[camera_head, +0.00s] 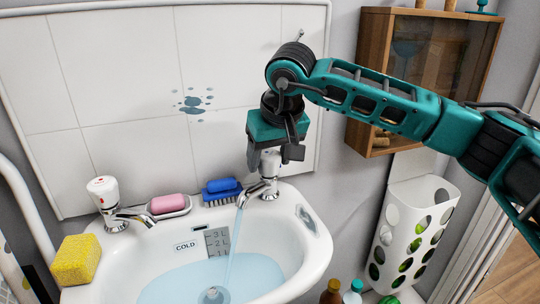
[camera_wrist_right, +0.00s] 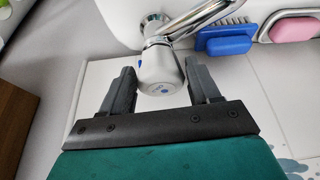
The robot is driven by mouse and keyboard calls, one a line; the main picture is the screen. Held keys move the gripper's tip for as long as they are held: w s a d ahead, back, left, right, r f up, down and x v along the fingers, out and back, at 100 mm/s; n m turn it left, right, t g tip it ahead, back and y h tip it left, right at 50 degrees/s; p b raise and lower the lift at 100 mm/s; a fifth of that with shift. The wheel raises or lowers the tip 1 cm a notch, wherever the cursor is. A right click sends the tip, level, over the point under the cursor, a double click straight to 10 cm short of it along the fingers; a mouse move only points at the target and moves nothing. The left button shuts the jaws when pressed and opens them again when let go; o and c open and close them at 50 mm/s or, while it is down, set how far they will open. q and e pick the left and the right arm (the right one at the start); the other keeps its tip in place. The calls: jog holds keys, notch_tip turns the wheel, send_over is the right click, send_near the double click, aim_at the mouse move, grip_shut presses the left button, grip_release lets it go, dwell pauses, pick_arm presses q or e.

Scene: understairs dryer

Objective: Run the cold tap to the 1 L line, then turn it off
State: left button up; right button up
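The cold tap (camera_head: 270,165), a chrome tap with a white knob, stands at the basin's back right. Its knob (camera_wrist_right: 160,72) carries a blue mark in the right wrist view. A stream of water (camera_head: 234,240) falls from its spout into the basin (camera_head: 318,255). The pooled water (camera_head: 180,287) has its back edge just under the grey level plate (camera_head: 217,241); the exact line is hard to read. My right gripper (camera_head: 272,155) is above the cold tap, pointing down, its fingers apart on either side of the knob (camera_wrist_right: 160,80). Contact is unclear. My left gripper is out of view.
A red-marked tap (camera_head: 108,200) stands at the basin's left. Pink soap (camera_head: 168,203) and a blue brush (camera_head: 221,189) lie between the taps. A yellow sponge (camera_head: 76,260) sits on the left rim. A wooden cabinet (camera_head: 375,80) and white holder (camera_head: 410,235) are at right.

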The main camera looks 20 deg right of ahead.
jog(key=c, duration=0.7)
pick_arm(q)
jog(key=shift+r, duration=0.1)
pick_arm(e)
jog(key=shift+r+m, duration=0.1)
jog(key=shift+m, duration=0.3)
jog(key=m+h+p, duration=0.1)
jog(key=m, duration=0.1)
jog(key=shift+a+m, duration=0.15)
jog(key=shift+m, duration=0.25)
jog(key=m+h+p, duration=0.1)
jog(key=m, duration=0.1)
jog(key=shift+m, duration=0.3)
jog(key=shift+w+a+m+g+h+p, duration=0.1)
jog(key=shift+m+g+h+p, duration=0.3)
jog(key=shift+m, duration=0.7)
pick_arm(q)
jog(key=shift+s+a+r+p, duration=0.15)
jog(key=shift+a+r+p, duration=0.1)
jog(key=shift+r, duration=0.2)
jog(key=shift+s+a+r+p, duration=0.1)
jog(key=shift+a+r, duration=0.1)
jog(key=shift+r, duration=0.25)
pick_arm(e)
jog(key=shift+m+h, duration=0.3)
jog(key=shift+m, duration=0.4)
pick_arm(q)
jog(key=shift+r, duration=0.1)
